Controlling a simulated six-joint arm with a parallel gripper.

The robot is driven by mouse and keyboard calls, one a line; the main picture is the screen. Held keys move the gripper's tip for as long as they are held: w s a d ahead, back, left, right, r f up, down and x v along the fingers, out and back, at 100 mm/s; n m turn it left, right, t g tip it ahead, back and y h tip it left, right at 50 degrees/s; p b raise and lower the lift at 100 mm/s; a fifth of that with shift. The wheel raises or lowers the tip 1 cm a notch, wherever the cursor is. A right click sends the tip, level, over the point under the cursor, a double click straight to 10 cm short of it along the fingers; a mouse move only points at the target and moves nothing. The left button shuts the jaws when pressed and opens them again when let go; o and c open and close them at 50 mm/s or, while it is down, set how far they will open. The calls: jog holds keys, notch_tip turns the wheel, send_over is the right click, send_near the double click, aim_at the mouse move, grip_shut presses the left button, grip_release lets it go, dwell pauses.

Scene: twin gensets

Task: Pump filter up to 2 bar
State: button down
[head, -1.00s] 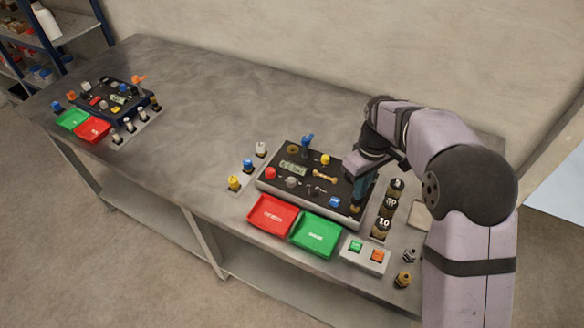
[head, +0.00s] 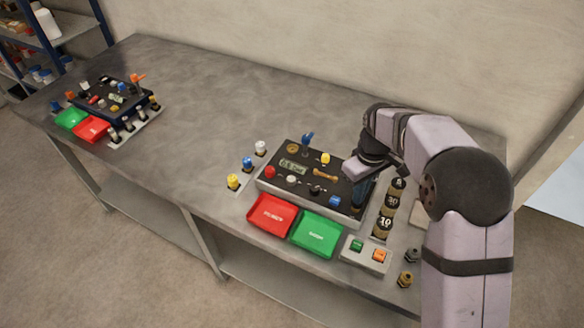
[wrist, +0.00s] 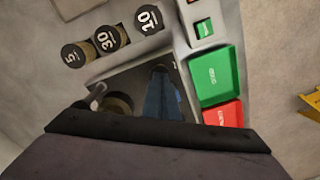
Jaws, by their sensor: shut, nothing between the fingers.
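The near genset panel (head: 268,184) is a dark box with a small display (head: 293,166). The display seems to read a low value in bar, but its digits are too small to be sure. My gripper (head: 358,208) is shut and empty, its blue fingers pointing down at the panel's right end. In the wrist view the shut fingers (wrist: 160,98) lie over the panel. What is under the fingertips is hidden, so I cannot tell whether they touch it. A dark round part with a brass rim (wrist: 117,104) shows beside them.
A red tray (head: 272,228) and a green tray (head: 317,248) stand in front. Round black-topped pieces marked 5, 30 and 10 (head: 382,226) stand to the right, near a button box (head: 367,254). A second panel (head: 112,98) is at far left. The table's middle is clear.

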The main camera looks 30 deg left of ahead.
jog(key=shift+f, duration=0.3)
jog(key=shift+r+p, duration=1.45)
jog(key=shift+r, duration=0.25)
jog(key=shift+f, duration=0.25)
jog(key=shift+f+b, duration=0.95)
jog(key=shift+f, duration=0.5)
jog(key=shift+r, duration=0.15)
jog(key=shift+r+p, duration=1.45)
jog(key=shift+r, duration=0.1)
